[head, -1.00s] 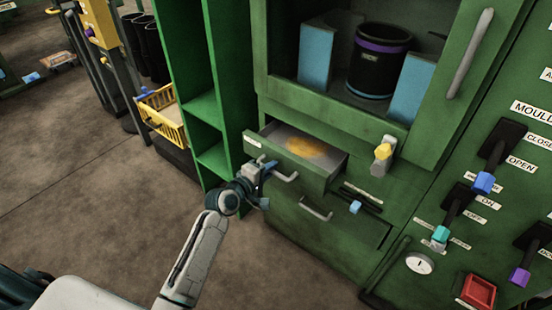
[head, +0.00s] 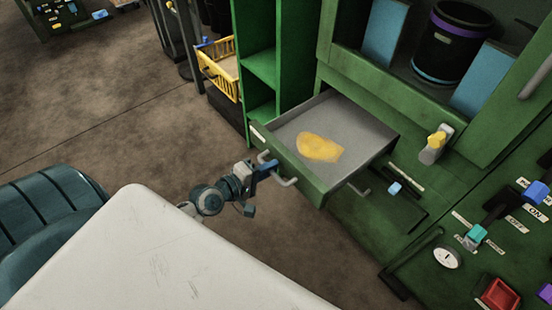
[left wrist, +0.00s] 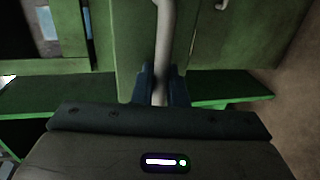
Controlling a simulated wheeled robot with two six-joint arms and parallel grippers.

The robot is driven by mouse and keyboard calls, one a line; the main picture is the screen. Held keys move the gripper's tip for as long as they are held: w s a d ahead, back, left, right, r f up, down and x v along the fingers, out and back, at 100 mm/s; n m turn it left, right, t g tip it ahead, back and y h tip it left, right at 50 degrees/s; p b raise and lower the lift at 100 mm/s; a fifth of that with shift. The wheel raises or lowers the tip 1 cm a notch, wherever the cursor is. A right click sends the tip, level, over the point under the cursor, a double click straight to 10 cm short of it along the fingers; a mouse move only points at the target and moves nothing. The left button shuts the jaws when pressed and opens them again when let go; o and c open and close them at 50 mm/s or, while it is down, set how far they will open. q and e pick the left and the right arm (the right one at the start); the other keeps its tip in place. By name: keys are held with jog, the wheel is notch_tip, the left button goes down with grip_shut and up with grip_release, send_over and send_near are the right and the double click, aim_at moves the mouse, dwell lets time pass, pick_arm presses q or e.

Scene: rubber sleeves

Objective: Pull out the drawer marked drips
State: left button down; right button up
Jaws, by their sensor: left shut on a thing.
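The upper drawer (head: 365,140) of the green cabinet stands pulled well out in the head view, with a yellow-orange patch (head: 318,148) on its grey floor. A small white label sits on its front; its print is too small to read. My left gripper (head: 268,170) is shut on the drawer's grey bar handle (head: 287,180). In the left wrist view the handle (left wrist: 163,50) runs between the two dark fingers (left wrist: 160,88). My right gripper is not in view.
A yellow basket (head: 220,70) stands left of the green shelf (head: 262,60). Above the drawer is an open compartment with a dark pot (head: 452,40) and blue blocks. A yellow-knobbed lever (head: 436,143) and a panel with a gauge (head: 446,257) are on the right.

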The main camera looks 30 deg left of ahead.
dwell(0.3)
pick_arm(q)
jog(key=c, duration=1.6)
grip_release()
jog(key=shift+o, duration=0.2)
jog(key=shift+s, duration=0.15)
jog(key=v, duration=1)
jog(key=shift+s+a, duration=0.15)
jog(key=shift+s, duration=0.1)
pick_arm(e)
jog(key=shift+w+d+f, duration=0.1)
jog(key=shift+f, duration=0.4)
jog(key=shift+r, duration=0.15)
